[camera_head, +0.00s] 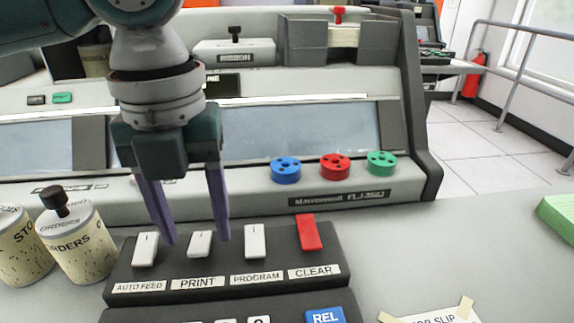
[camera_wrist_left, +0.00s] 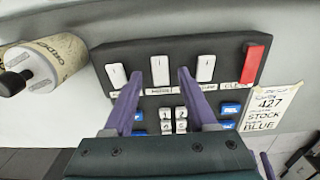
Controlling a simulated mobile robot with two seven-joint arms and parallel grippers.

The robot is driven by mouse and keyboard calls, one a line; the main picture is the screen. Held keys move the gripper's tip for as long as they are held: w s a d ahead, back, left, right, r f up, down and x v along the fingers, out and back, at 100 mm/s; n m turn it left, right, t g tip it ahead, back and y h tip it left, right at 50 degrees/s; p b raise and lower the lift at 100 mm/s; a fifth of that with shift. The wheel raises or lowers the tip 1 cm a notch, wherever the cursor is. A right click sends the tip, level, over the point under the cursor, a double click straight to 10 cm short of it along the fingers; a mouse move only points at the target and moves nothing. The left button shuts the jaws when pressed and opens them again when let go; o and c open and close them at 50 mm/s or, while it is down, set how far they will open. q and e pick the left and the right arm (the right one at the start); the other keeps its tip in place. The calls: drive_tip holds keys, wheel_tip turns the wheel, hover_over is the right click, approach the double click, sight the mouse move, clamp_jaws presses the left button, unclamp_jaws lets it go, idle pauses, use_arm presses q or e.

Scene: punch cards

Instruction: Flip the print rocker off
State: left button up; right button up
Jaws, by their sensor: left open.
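The white print rocker (camera_head: 200,244) sits above the PRINT label on the dark switch panel (camera_head: 240,281). It is second from the left in a row with the auto feed rocker (camera_head: 146,249), program rocker (camera_head: 255,241) and red clear rocker (camera_head: 309,233). My left gripper (camera_head: 196,240) points down at the panel, open and empty. In the left wrist view, its purple fingertips (camera_wrist_left: 160,74) appear on either side of the print rocker (camera_wrist_left: 160,70). I cannot tell whether they touch it. A purple sliver at that view's bottom right may be my right gripper (camera_wrist_left: 267,165).
Two ORDERS-type canisters (camera_head: 75,240) stand left of the panel. Behind it rises the grey console (camera_head: 360,208) with blue, red and green knobs (camera_head: 335,166). A paper slip (camera_head: 440,314) and green block (camera_head: 558,218) lie to the right, with bare desk between.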

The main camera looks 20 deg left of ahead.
use_arm(q)
drive_tip(key=shift+f, duration=0.55)
drive_tip(key=shift+c, duration=0.2)
clamp_jaws()
